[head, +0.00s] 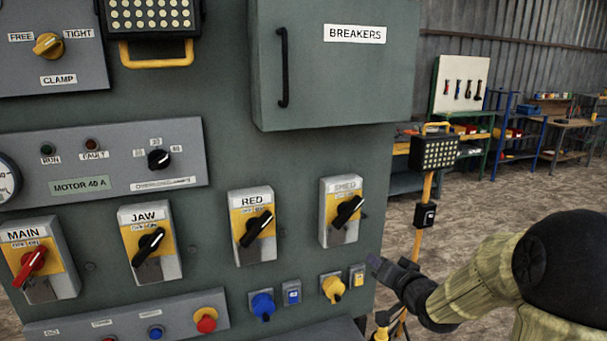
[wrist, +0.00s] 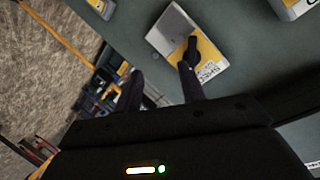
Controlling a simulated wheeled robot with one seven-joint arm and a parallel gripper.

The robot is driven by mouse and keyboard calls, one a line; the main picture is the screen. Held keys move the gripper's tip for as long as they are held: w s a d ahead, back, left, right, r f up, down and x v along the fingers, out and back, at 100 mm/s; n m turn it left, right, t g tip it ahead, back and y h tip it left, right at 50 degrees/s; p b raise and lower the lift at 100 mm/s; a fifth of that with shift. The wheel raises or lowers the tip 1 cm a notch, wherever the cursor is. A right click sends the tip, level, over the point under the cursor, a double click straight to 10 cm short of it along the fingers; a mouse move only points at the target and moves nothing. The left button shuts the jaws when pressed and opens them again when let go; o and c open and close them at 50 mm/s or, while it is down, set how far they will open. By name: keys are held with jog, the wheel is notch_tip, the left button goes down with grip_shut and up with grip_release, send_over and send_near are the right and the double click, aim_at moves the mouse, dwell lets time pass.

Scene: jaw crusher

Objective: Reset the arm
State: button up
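My arm (head: 475,285) reaches in from the lower right of the head view, with sleeve-like tan covers and a black joint. My gripper (head: 385,268) is in front of the panel's right edge, below and right of the rightmost switch box (head: 340,225), whose label is hard to read. In the wrist view, my gripper's two dark fingers (wrist: 160,88) stand apart with nothing between them. A grey and yellow switch box (wrist: 178,28) with a black handle lies beyond the right fingertip; I cannot tell whether they touch.
The green panel (head: 225,85) carries the MAIN (head: 38,285), JAW (head: 150,270) and RED (head: 255,245) switches. A breaker cabinet (head: 350,85) juts out above. A lamp on a yellow stand (head: 427,190) is behind my gripper. Open floor (head: 480,200) lies to the right.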

jog(key=s+a+f+n+g+h, duration=0.1)
jog(key=s+f+g, duration=0.4)
jog(key=s, duration=0.6)
jog(key=s+a+f+n+g+h, duration=0.2)
jog(key=s+a+f+n+g, duration=0.1)
jog(key=s, duration=0.9)
notch_tip(320, 180, down, 3)
jog(key=a+g, duration=0.1)
jog(key=g, duration=0.2)
jog(key=shift+s+a+n+g, duration=0.15)
jog(key=shift+s+n+g, duration=0.15)
jog(key=shift+g, duration=0.1)
jog(key=shift+r, duration=0.15)
